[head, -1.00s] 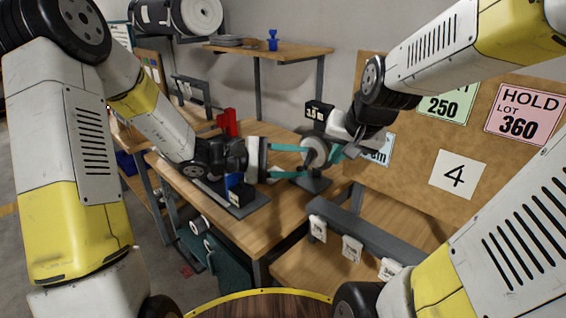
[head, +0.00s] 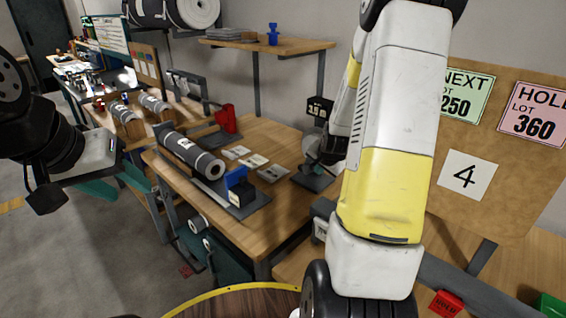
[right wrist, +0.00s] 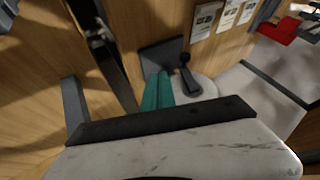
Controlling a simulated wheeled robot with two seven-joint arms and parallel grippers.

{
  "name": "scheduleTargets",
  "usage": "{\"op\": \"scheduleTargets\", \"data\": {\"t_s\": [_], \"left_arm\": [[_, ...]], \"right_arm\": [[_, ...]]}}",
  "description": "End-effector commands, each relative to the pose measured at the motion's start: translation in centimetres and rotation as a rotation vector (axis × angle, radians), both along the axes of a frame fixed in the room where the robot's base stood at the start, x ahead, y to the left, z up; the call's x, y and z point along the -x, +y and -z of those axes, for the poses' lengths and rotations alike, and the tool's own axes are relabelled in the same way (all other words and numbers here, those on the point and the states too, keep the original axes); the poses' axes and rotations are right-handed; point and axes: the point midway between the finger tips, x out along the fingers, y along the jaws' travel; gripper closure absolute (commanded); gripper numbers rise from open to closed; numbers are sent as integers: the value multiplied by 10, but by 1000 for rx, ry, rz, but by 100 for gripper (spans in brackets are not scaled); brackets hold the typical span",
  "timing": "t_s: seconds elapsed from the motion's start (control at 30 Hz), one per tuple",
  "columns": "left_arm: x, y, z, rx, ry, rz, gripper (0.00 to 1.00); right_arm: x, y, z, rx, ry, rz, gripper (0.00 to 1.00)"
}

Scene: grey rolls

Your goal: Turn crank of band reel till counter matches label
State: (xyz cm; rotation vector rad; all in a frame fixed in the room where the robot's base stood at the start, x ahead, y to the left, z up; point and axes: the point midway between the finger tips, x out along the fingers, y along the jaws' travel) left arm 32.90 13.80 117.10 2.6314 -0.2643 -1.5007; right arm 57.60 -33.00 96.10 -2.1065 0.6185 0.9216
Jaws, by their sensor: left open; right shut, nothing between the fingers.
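The band reel stands at the back right of the wooden table, mostly hidden behind my right arm in the head view. Its black counter (head: 319,110) shows light digits too small to read surely. In the right wrist view, the dark crank handle (right wrist: 187,72) rises beside the pale disc (right wrist: 206,88). My right gripper (right wrist: 160,90) is shut and empty, its teal fingers close beside the crank; I cannot tell whether they touch. My left gripper (head: 118,184) is open and empty, left of the table. The label by the reel is hidden.
A grey roll (head: 190,152) lies on the table beside a blue-and-black device (head: 240,186). Pale cards (head: 252,161) lie between it and the reel. A red block (head: 226,118) stands behind. A board with signs (head: 468,175) stands at the right. Open floor lies at the left.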

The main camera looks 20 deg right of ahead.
Motion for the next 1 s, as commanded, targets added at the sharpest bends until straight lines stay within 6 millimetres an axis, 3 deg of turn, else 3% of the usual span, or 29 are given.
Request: {"op": "scheduleTargets", "data": {"t_s": [0.27,0.67,0.8,1.0], "left_arm": [[1,4,-2,-14,-17,-4,54],[1,4,-2,-13,-16,-3,54],[1,4,-2,-13,-16,-3,54],[1,4,-2,-13,-16,-3,54]], "right_arm": [[-14,-5,21,-3,1,8,100],[-66,-15,84,-2,0,5,100],[-86,-3,75,0,-3,3,100],[-97,3,72,-2,-3,6,100]]}}
